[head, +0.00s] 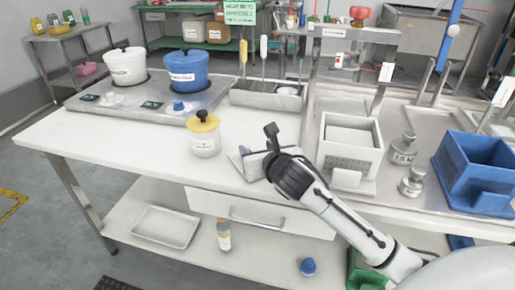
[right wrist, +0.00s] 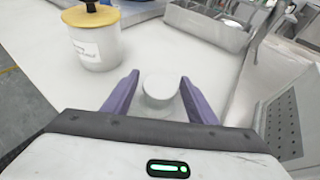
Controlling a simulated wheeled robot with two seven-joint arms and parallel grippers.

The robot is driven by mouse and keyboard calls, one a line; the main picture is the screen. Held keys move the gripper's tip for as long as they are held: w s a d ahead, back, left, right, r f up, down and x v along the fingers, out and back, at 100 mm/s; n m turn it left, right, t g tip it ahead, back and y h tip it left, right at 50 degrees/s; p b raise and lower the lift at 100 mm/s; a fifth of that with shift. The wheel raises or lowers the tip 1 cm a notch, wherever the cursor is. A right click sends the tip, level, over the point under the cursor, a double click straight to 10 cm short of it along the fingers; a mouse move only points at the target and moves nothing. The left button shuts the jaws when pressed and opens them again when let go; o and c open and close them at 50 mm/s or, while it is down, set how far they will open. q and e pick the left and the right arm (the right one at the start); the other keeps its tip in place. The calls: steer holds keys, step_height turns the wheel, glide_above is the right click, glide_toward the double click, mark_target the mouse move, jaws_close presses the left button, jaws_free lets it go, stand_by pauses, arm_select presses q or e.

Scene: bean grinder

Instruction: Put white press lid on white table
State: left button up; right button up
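My right gripper (head: 253,151) is low over the white table (head: 110,140), right of the white jar with the yellow lid (head: 205,136). In the right wrist view its two purple fingers (right wrist: 160,77) are apart, with a small white round piece (right wrist: 160,88) between them and gaps on both sides. The piece may be the press lid or its knob; I cannot tell. It seems to stand on or just above the table. The wrist hides it in the head view. The white press box (head: 350,150) stands to the right. My left gripper is not in view.
A white pot (head: 125,70) and a blue pot (head: 187,75) stand on a stove at the back left. A metal tray (head: 270,98) with utensils is behind the gripper. Metal weights (head: 404,150) and a blue box (head: 478,170) are at right. The table's left front is clear.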

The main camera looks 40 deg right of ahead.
steer(key=shift+s+r, duration=0.1)
steer(key=shift+r, duration=0.1)
steer(key=p+v, duration=0.1)
steer(key=v, duration=1)
steer(key=shift+s+a+p, duration=0.2)
steer(key=shift+s+p, duration=0.15)
